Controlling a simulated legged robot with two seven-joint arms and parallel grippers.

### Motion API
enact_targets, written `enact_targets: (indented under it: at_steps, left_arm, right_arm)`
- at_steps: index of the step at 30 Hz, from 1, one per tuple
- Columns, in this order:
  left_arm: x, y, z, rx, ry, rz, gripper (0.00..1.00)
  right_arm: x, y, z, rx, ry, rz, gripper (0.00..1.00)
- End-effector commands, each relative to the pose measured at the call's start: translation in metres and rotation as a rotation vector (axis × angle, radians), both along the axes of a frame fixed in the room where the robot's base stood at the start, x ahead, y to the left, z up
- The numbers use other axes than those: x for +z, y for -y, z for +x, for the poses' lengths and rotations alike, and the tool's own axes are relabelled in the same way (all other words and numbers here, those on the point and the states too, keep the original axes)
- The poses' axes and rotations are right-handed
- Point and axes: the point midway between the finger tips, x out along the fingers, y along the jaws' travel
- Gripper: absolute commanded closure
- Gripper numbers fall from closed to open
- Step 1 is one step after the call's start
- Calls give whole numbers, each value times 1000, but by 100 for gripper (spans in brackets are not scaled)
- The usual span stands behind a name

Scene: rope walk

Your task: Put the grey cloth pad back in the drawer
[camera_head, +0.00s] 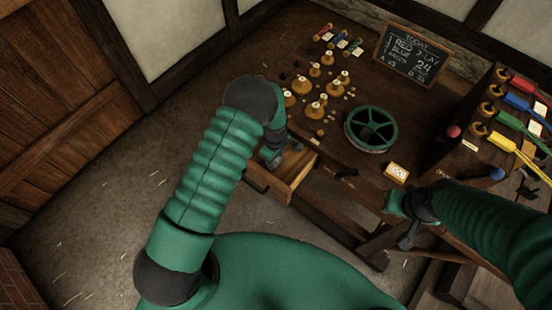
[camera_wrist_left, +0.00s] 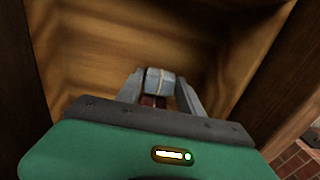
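The drawer (camera_head: 299,180) of the workbench is pulled open, and its wooden inside fills much of the left wrist view (camera_wrist_left: 235,60). My left gripper (camera_head: 270,158) reaches down over the drawer. In the left wrist view the grey cloth pad (camera_wrist_left: 159,80), with a pale band across it, sits between the two fingertips and touches both. The pad is over the drawer's inside; whether it touches the floor of the drawer I cannot tell. In the head view the arm hides the pad. My right gripper (camera_head: 407,241) hangs at the bench's front edge, with its fingers unclear.
On the bench (camera_head: 345,150) stand several brass-coloured weights (camera_head: 302,86), a green spoked wheel (camera_head: 371,128), a small yellowish box (camera_head: 396,173) and a chalkboard (camera_head: 408,55). A rack with coloured strands (camera_head: 515,118) is at the right. The floor left of the drawer is clear.

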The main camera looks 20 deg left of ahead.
Motion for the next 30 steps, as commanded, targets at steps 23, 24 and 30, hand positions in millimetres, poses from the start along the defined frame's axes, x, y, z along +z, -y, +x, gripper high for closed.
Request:
enact_targets:
  at_steps: [23,24,30]
  left_arm:
    - [75,1,1,-1,5,1,38]
    - [85,1,1,-1,5,1,38]
    - [118,1,1,-2,2,2,38]
  right_arm:
    - [8,0,0,0,0,0,80]
    - [8,0,0,0,0,0,80]
    - [10,0,0,0,0,0,80]
